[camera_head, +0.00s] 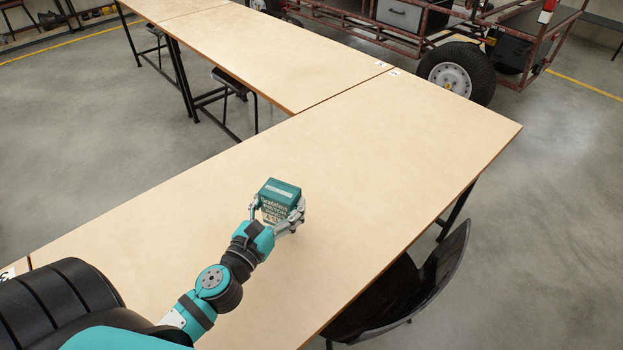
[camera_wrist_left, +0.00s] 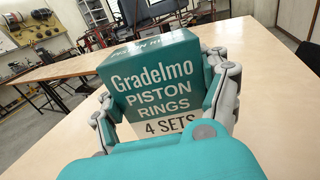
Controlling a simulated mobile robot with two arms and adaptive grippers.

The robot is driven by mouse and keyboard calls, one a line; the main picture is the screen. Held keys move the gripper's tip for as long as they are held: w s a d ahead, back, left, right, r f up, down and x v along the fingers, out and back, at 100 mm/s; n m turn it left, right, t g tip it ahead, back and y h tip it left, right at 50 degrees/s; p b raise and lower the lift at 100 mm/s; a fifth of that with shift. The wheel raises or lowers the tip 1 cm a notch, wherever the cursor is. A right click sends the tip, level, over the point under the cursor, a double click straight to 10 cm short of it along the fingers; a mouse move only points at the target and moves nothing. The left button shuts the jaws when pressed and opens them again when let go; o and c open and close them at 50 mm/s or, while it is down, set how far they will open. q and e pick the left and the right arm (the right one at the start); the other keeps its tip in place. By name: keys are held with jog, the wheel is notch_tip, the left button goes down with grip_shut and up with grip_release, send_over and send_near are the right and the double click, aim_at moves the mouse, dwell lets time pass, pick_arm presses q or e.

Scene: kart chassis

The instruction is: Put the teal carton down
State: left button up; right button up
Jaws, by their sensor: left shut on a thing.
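The teal carton (camera_head: 279,194) is a small box with white lettering, over the middle of the near wooden table (camera_head: 400,130). In the left wrist view the carton (camera_wrist_left: 155,80) fills the middle and reads "Gradelmo PISTON RINGS 4 SETS". My left gripper (camera_head: 277,214) is shut on the carton, with a finger on each of its sides. It also shows in the left wrist view (camera_wrist_left: 165,105). The carton looks close to upright. Its underside is hidden, so I cannot tell whether it touches the table top. My right gripper is not in view.
The table top around the carton is bare. A black chair (camera_head: 415,290) stands at the table's right edge. More tables (camera_head: 290,50) join at the back. A red-framed kart chassis with a black wheel (camera_head: 456,75) stands behind.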

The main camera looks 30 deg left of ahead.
pick_arm(q)
jog(key=w, duration=0.7)
jog(key=w+p, duration=0.1)
jog(key=w, duration=0.2)
jog(key=shift+w+a+f, duration=0.1)
jog(key=shift+w+f, duration=0.05)
jog(key=shift+f, duration=0.25)
jog(key=shift+w+f, duration=0.1)
jog(key=shift+w, duration=0.25)
jog(key=shift+w+f, duration=0.1)
jog(key=shift+f, duration=0.15)
notch_tip(320, 180, down, 3)
jog(key=shift+r+b, duration=0.2)
jog(key=shift+b, duration=0.65)
jog(key=shift+f, duration=0.25)
jog(key=o, duration=1.4)
jog(key=shift+f, duration=0.1)
